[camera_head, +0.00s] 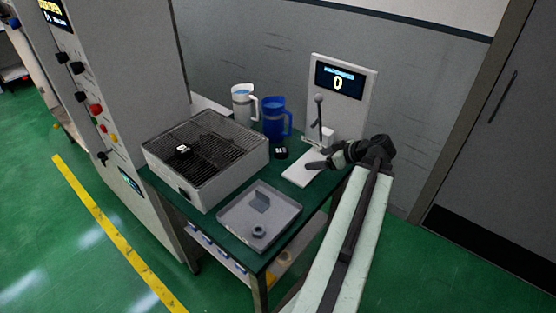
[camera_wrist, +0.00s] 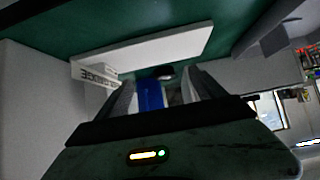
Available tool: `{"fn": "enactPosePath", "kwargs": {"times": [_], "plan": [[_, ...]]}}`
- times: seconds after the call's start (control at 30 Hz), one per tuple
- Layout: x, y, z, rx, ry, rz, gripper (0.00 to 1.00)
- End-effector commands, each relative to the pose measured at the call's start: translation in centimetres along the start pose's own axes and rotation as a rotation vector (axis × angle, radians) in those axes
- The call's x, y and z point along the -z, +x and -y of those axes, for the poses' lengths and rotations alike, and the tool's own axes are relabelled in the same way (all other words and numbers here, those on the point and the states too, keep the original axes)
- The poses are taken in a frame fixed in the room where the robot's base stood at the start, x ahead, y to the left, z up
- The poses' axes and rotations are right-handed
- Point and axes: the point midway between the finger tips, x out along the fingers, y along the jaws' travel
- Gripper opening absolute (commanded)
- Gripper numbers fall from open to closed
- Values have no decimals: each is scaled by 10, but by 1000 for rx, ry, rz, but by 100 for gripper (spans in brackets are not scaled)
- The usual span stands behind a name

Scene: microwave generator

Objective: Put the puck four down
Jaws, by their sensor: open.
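Two small dark pucks are visible in the head view. One puck (camera_head: 281,153) stands on the green table beside the blue pitcher, and another puck (camera_head: 182,149) lies on the black grate of the metal box (camera_head: 185,185). I cannot read a number on either. My gripper (camera_head: 314,165) is over the white base plate of the display stand (camera_head: 345,90), to the right of the table puck and apart from it. In the wrist view the open fingers (camera_wrist: 165,90) hold nothing. A dark round thing (camera_wrist: 165,72), probably the table puck, shows beyond them.
A blue pitcher (camera_head: 275,122) and a white pitcher (camera_head: 242,108) stand at the back of the table. A grey tray (camera_head: 235,219) with a bracket and a small ring lies in front. The stand's lever (camera_head: 319,115) rises close to my gripper. The display reads 0.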

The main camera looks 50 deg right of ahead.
Motion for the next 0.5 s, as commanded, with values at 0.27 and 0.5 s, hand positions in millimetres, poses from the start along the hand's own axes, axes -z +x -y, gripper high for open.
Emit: {"fn": "enactPosePath", "kwargs": {"times": [0.27, 0.5], "plan": [[-15, 12, 0, 0, 0, 0, 79], [10, 43, 0, 4, -4, 0, 79]]}}
